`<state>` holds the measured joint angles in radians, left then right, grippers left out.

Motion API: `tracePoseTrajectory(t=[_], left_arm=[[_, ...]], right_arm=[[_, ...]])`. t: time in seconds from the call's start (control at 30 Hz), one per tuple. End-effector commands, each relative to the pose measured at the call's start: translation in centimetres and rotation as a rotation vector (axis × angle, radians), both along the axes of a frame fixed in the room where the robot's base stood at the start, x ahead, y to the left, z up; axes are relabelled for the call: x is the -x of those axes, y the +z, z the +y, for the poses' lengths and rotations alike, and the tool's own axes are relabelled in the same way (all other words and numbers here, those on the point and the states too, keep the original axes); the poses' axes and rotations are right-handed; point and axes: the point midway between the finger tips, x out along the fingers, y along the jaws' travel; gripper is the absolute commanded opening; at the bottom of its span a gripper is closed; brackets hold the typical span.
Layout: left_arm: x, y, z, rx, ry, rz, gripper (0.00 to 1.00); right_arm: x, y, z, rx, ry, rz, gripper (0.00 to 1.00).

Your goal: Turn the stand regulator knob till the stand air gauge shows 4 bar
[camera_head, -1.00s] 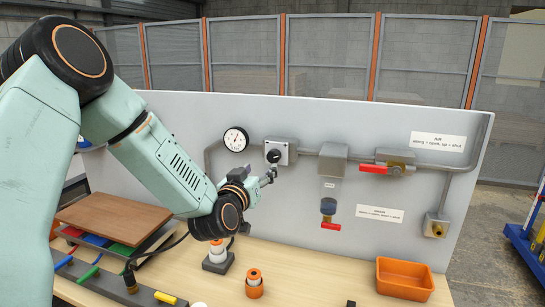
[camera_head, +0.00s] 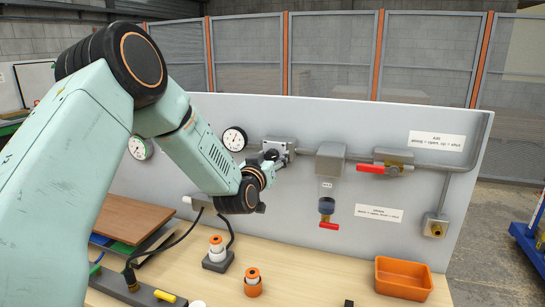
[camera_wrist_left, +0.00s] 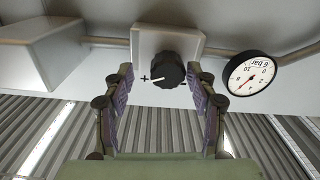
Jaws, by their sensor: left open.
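The black round regulator knob (camera_wrist_left: 168,70) sits on its pale block (camera_wrist_left: 150,38) in the left wrist view, with a white pointer line and a plus mark beside it. My left gripper (camera_wrist_left: 160,84) is open, one finger on each side of the knob, with gaps visible. In the head view, my left gripper (camera_head: 272,162) is at the regulator block (camera_head: 286,144) and partly hides the knob. The white stand air gauge (camera_head: 234,139) is left of it. The wrist view shows this gauge (camera_wrist_left: 252,73) turned over, with a red needle; I cannot read it exactly. My right gripper is not in view.
Right of the regulator are a filter unit (camera_head: 328,175), a red-handled valve (camera_head: 372,168) and piping. Another gauge (camera_head: 140,147) is at the left. An orange bin (camera_head: 404,277) and orange-white parts (camera_head: 253,285) stand on the bench.

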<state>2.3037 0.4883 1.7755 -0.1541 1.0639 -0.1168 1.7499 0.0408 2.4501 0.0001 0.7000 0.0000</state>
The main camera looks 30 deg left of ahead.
Motion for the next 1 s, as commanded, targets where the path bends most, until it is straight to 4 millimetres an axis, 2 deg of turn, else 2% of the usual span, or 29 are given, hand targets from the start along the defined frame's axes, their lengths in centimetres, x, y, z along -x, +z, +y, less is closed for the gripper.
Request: tracePoseTrajectory(t=[0.3, 0.9, 1.0], left_arm=[[-0.40, -0.04, 0.14, 0.000, 0.001, 0.000, 0.57], [-0.36, -0.05, 0.21, 0.001, 0.003, 0.000, 0.06], [-0.36, -0.05, 0.19, 0.001, 0.003, 0.000, 0.03]], right_arm=[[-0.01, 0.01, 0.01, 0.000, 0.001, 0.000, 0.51], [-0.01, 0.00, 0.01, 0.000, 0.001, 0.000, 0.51], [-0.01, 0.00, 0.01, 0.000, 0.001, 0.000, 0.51]])
